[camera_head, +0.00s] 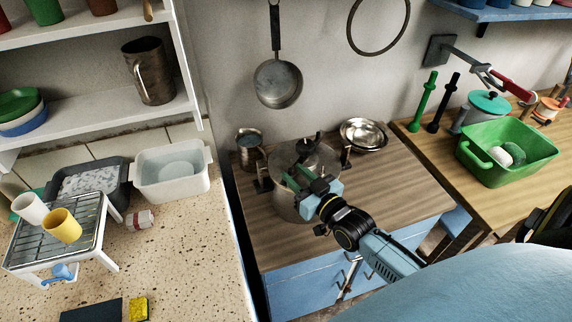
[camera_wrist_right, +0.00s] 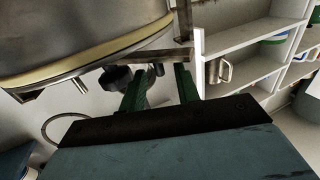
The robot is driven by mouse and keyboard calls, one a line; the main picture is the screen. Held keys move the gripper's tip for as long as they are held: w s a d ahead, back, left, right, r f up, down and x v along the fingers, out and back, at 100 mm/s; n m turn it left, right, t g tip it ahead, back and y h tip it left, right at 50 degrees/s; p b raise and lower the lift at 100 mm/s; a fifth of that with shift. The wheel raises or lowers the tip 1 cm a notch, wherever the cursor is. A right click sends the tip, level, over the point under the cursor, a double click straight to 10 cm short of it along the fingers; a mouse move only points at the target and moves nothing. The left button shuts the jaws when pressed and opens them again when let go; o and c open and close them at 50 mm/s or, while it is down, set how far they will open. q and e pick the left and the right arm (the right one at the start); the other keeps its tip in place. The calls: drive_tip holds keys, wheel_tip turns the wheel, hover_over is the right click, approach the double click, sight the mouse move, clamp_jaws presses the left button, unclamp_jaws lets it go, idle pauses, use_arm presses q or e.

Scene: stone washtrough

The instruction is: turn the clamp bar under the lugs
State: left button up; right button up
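A steel pot (camera_head: 287,204) with a lid stands on the wooden worktop, with dark handles or fittings at its sides. Its clamp bar lies across the lid, largely hidden in the head view by my gripper. My right gripper (camera_head: 305,182) is over the pot's near right side. In the right wrist view, the green fingers (camera_wrist_right: 161,85) are apart, near the metal bar (camera_wrist_right: 152,57) and a black knob (camera_wrist_right: 115,77). I cannot tell whether they touch the bar. The pot's rim with a cream seal (camera_wrist_right: 100,45) and an upright metal bracket (camera_wrist_right: 184,18) are close by. My left gripper is not in view.
A metal jug (camera_head: 250,150) stands left of the pot, and steel bowls (camera_head: 363,135) stand behind it. A pan (camera_head: 278,82) hangs on the wall above. A green tub (camera_head: 508,150) is on the right counter. The worktop right of the pot is clear.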

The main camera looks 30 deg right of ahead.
drive_tip(key=shift+w+a, duration=0.15)
drive_tip(key=shift+w, duration=1)
drive_tip(key=shift+w+a, duration=0.1)
drive_tip(key=shift+w, duration=1)
clamp_jaws()
